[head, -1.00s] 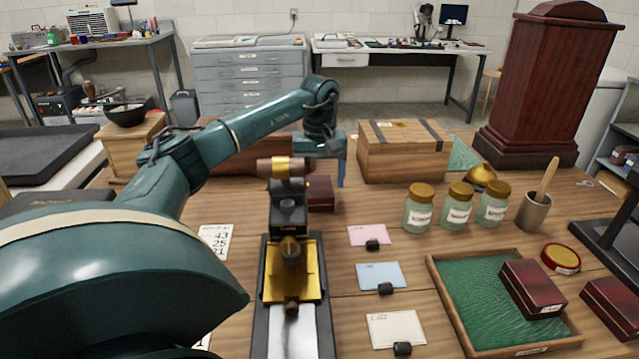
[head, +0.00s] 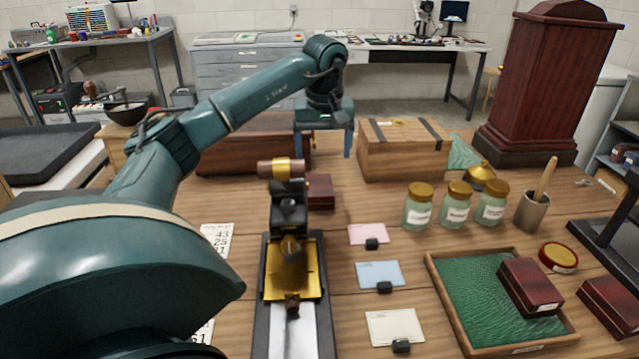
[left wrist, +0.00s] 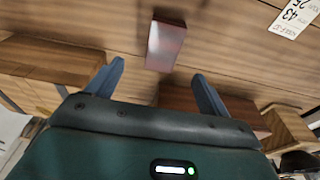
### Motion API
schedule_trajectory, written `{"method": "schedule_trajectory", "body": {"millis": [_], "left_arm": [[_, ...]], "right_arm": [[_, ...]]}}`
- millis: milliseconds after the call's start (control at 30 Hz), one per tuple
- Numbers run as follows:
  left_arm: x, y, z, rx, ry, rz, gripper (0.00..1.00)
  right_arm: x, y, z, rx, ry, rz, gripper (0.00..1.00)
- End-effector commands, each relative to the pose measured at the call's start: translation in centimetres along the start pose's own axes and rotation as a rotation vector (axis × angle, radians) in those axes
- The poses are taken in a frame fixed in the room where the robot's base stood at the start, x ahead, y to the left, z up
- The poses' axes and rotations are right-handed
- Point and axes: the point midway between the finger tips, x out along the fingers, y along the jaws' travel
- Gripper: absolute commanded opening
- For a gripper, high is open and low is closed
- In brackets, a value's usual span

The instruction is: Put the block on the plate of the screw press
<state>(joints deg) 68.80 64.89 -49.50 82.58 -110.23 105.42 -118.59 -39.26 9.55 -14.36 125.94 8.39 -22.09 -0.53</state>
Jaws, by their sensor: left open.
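A small dark red block (head: 320,191) lies on the table just behind a device with a brass plate (head: 292,272), a black post and a wooden cross handle (head: 281,169). I take this device for the screw press, but cannot be sure. The visible brass plate has no block on it. My left gripper (head: 322,146) is open and empty, fingers downward, above and behind the block. In the left wrist view, the block (left wrist: 166,46) lies beyond the open fingers (left wrist: 158,69), apart from them. My right gripper is out of view.
A strapped wooden chest (head: 403,152) and a red-brown box (head: 236,154) stand behind the block. Right are several lidded jars (head: 457,208), a green-lined tray (head: 465,330) holding a dark red box (head: 530,286), and a black frame (head: 606,232). Cards (head: 380,274) lie between.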

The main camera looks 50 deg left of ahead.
Motion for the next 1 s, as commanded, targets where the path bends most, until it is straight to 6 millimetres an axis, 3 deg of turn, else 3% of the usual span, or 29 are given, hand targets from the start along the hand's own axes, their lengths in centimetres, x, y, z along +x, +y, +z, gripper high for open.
{"method": "schedule_trajectory", "body": {"millis": [33,233,467,800,1000], "left_arm": [[1.3,-0.1,0.1,0.000,-0.004,-0.005,0.80],[4.9,-0.1,0.0,0.000,-0.004,-0.004,0.80],[6.6,-0.1,0.0,0.000,-0.002,-0.002,0.80],[11.1,-0.7,-0.1,0.001,-0.004,-0.002,0.80],[11.5,-0.7,-0.1,0.001,-0.003,-0.001,0.80]], "right_arm": [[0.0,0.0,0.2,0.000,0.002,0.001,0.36],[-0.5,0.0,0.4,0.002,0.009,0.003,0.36],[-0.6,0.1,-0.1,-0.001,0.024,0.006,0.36],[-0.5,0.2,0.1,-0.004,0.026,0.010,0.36],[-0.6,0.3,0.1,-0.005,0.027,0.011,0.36]]}}
